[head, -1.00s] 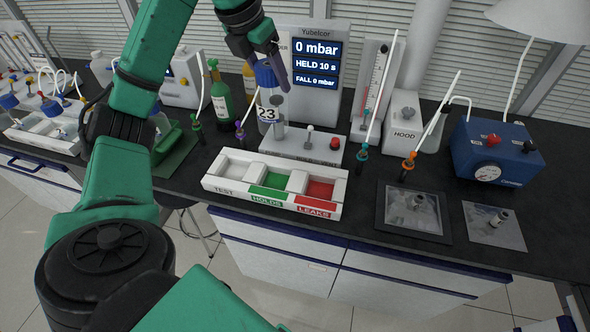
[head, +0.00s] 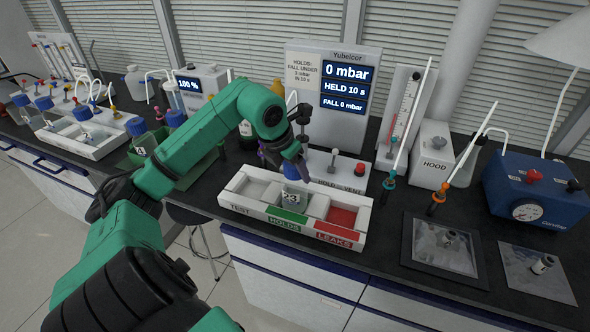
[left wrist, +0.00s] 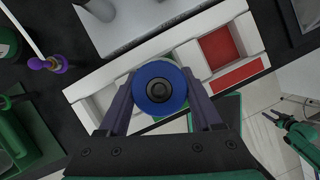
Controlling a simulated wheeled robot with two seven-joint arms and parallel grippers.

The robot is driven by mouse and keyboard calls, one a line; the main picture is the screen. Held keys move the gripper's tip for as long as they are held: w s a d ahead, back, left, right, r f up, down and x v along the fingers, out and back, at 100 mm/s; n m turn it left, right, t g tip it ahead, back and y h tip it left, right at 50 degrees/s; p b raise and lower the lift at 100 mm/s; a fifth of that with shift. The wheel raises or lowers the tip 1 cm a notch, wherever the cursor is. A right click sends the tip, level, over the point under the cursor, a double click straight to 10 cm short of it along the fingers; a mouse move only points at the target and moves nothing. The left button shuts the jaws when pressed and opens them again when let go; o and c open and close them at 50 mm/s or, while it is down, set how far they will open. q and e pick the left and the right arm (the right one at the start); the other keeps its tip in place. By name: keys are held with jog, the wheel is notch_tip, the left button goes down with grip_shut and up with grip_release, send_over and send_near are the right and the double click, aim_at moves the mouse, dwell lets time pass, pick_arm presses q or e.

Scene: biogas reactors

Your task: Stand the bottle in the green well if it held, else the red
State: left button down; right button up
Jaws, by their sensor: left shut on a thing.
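In the left wrist view the blue cap (left wrist: 160,87) sits between the two fingers and hides most of the well. I cannot tell if the bottle's base touches the well floor. The red LEAKS well (head: 341,216) is empty, as is the white TEST well (head: 252,189). The display (head: 346,86) reads 0 mbar, HELD 10 s, FALL 0 mbar.
A card (head: 303,69) says HOLDS means a fall under 3 mbar in 10 s. The hold/vent station (head: 335,168) stands right behind the tray. Orange and teal-collared probes, a hood box (head: 433,153) and a blue gauge box (head: 535,190) are to the right.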

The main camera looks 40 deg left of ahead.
pick_arm(q)
jog(key=shift+d, duration=0.1)
jog(key=shift+f, duration=0.15)
jog(key=shift+c, duration=0.3)
grip_release()
jog(key=shift+r, duration=0.2)
jog(key=b+v, duration=0.1)
jog(key=v, duration=1.1)
